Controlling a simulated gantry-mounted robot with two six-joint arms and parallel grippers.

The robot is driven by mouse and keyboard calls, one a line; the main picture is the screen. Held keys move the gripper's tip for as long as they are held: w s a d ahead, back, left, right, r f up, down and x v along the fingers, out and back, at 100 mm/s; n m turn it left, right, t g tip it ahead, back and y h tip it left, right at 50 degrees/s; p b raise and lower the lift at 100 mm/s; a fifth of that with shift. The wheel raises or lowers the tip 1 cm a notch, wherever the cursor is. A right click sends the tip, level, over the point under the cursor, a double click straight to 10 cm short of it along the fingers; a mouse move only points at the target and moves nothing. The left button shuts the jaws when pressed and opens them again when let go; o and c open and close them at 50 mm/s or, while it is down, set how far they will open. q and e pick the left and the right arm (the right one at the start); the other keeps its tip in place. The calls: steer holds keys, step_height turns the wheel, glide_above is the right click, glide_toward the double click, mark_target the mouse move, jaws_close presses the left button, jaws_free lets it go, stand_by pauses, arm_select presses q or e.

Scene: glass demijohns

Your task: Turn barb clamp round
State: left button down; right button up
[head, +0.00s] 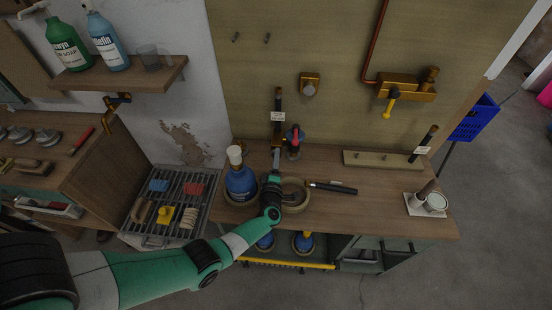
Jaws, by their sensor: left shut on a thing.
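My left gripper (274,173) is at the end of the green arm, over the middle of the wooden bench. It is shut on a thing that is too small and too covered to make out. Just beyond it stands an upright black-handled piece (278,101) with a white label and an orange part lower down. A red and dark blue fitting (294,138) stands close to its right. I cannot tell which of these is the barb clamp. A blue demijohn (240,184) with a pale top stands left of the gripper. My right gripper is not in view.
A tan ring (294,198) and a black-handled tool (332,187) lie on the bench (378,206) to the gripper's right. A brass fixture (406,87) with a red pipe hangs on the wall panel. A rack (183,225) with coloured items is at left. The bench's right-middle is mostly clear.

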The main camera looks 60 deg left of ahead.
arm_select(q)
steer(key=shift+c, duration=2.3)
jaws_free()
steer(key=shift+s, duration=0.1)
steer(key=shift+s+d+r+p, duration=0.1)
steer(key=shift+s+d+p, duration=0.05)
steer(key=shift+d+p, duration=0.25)
steer(key=p+v, duration=0.3)
steer(key=v, duration=0.7)
steer(key=shift+p, duration=0.3)
steer(key=shift+s+d, duration=0.25)
